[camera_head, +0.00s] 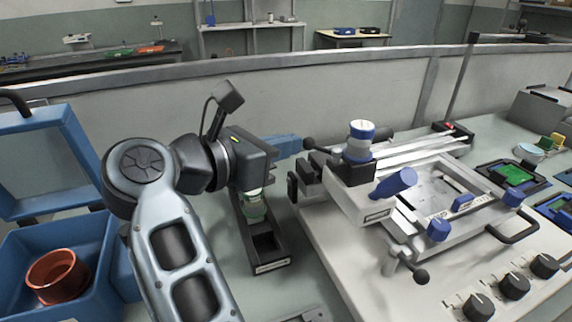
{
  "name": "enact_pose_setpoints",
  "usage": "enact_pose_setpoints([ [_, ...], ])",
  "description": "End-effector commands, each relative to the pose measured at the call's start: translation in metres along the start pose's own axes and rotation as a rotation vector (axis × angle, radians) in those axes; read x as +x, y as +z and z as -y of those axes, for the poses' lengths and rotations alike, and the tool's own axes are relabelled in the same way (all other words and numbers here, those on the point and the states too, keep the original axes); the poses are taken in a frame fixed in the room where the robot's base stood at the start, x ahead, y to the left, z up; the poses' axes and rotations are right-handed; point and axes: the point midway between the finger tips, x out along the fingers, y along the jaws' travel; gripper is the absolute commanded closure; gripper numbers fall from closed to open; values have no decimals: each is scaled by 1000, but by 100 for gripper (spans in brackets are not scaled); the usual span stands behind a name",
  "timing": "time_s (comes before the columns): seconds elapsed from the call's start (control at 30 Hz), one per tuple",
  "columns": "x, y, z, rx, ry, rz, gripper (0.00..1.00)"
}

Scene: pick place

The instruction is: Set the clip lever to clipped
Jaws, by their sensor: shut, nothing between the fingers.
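My gripper (294,146) has blue fingers that point right, shut and empty. The fingertips are close to a black ball knob (309,143) at the left end of a metal fixture (340,195); I cannot tell whether they touch it. A second black ball knob (421,276) is at the fixture's front. The fixture also carries a large blue handle (393,182) and smaller blue knobs, one at the front (438,229) and one at the right corner (513,194). I cannot tell which part is the clip lever or how it is set.
A black tray (268,250) with a green-topped item (254,207) stands below my gripper. A white and blue cylinder (361,140) stands up from the fixture. Black dials (514,286) line the front right.

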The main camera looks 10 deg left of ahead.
Motion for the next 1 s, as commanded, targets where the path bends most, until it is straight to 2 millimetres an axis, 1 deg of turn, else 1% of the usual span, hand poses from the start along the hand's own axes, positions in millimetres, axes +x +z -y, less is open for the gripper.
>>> enact_pose_setpoints([
  [0.03,2,-3,-6,10,-44,-1,100],
  [0.1,7,-4,-7,18,-81,-2,100],
  [0.43,26,2,-18,18,-74,-1,100],
  [0.6,28,6,-18,15,-75,0,100],
  [1.0,28,6,-18,15,-74,0,100],
])
